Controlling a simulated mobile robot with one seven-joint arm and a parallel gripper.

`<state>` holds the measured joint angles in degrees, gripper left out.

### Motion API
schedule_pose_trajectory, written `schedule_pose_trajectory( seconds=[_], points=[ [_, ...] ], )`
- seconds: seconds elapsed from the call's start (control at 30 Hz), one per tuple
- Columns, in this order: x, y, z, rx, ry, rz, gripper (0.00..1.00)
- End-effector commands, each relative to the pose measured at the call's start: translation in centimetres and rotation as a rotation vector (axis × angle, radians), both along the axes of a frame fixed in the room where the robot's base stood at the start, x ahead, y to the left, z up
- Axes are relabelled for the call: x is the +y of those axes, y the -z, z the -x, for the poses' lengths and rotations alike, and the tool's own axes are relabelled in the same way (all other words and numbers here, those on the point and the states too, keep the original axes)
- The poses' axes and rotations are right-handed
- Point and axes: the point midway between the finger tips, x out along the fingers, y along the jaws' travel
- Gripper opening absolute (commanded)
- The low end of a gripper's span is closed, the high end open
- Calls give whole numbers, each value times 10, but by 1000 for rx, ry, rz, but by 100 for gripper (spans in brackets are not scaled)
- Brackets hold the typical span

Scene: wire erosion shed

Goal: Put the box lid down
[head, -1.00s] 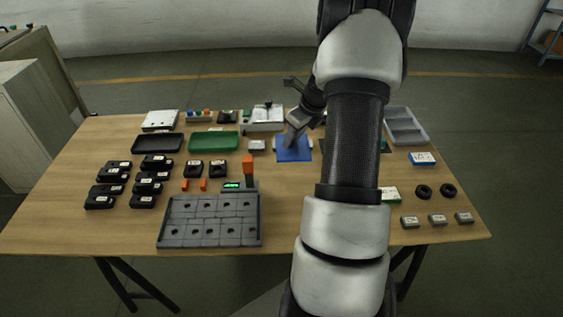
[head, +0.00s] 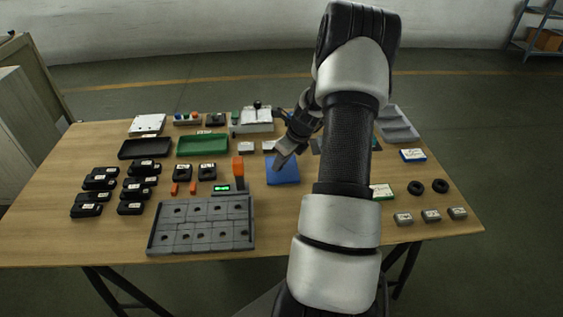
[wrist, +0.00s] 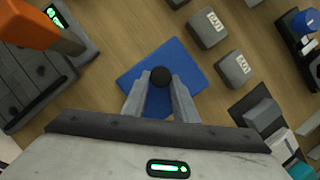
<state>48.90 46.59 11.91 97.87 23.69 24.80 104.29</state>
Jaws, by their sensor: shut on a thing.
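The box lid (head: 283,171) is a flat blue square plate, in the head view near the middle of the table. In the wrist view the lid (wrist: 187,62) lies below the fingers, with a round black knob (wrist: 161,77) at its middle. My gripper (wrist: 160,84) is shut on this knob, one grey finger on each side. In the head view my gripper (head: 283,160) is over the lid. The lid looks level and low over the wood; I cannot tell whether it touches. My arm hides part of the table to the right.
A grey grid tray (head: 203,224) and a post with an orange top (head: 238,170) stand left of the lid. Small grey labelled blocks (head: 243,147) stand behind it. A green tray (head: 203,145) is farther left. Bare wood lies in front of the lid.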

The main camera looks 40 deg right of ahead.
Motion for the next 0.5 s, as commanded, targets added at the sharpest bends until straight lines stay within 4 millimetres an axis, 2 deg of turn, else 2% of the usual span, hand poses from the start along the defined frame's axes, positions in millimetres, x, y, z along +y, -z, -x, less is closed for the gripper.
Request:
schedule_pose_trajectory(
  seconds=[0.17,0.2,0.27,0.5],
  points=[
    [0,4,0,0,0,0,2],
    [0,3,0,0,0,0,32],
    [0,2,0,0,0,-1,43],
    [0,2,0,0,0,-1,44]
  ],
)
